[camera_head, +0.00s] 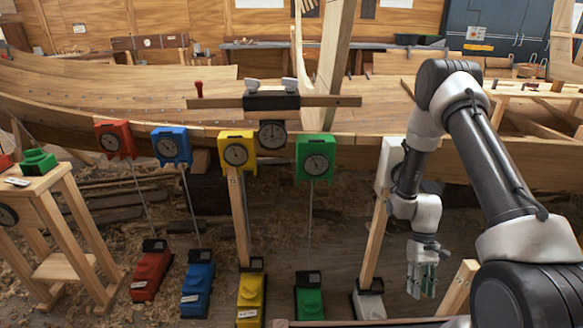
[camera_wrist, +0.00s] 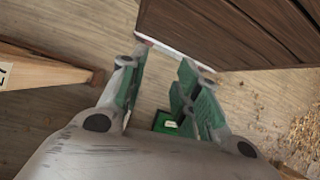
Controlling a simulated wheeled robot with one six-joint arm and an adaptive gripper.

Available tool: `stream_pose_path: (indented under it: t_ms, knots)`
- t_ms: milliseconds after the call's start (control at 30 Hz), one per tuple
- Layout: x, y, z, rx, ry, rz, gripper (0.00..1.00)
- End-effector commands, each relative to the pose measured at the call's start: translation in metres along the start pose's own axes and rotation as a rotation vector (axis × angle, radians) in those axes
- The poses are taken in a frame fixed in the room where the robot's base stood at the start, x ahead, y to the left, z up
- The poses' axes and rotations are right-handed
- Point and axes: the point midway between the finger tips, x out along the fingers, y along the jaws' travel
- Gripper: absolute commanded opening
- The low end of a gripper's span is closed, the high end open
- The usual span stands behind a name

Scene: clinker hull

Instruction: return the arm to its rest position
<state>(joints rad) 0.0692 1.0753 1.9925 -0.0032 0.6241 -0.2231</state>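My arm (camera_head: 490,160) comes in from the right in the head view, bends at a high elbow and reaches down past the hull's edge. My gripper (camera_head: 422,285) hangs low, pointing down, right of the white floor block (camera_head: 369,300). In the wrist view my gripper (camera_wrist: 156,68) shows two green-padded fingers apart, with nothing held between them. Beyond the gap, a small green piece with a pale label (camera_wrist: 172,123) lies lower down. I cannot tell which block it is.
The planked hull (camera_head: 150,95) spans behind. Red (camera_head: 115,139), blue (camera_head: 172,147), yellow (camera_head: 237,151) and green (camera_head: 315,157) dial boxes hang along its edge, above matching floor blocks. A wooden stand (camera_head: 60,225) is at left. A dark plank surface (camera_wrist: 235,30) lies near the fingers.

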Motion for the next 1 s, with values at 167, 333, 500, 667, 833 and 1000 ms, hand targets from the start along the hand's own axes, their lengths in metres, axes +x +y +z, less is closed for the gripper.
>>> stream_pose_path:
  t_ms: [167, 333, 500, 667, 833, 1000]
  knots:
    - [-0.102, -0.015, 0.051, 0.081, 0.053, 0.014, 0.32]
    - [-0.175, -0.032, 0.11, 0.139, 0.121, 0.025, 0.32]
    - [-0.228, -0.048, 0.172, 0.179, 0.214, 0.036, 0.32]
    - [-0.262, -0.062, 0.228, 0.193, 0.33, 0.048, 0.32]
    - [-0.285, -0.075, 0.279, 0.182, 0.49, 0.065, 0.32]
    - [-0.305, -0.085, 0.316, 0.165, 0.686, 0.085, 0.32]
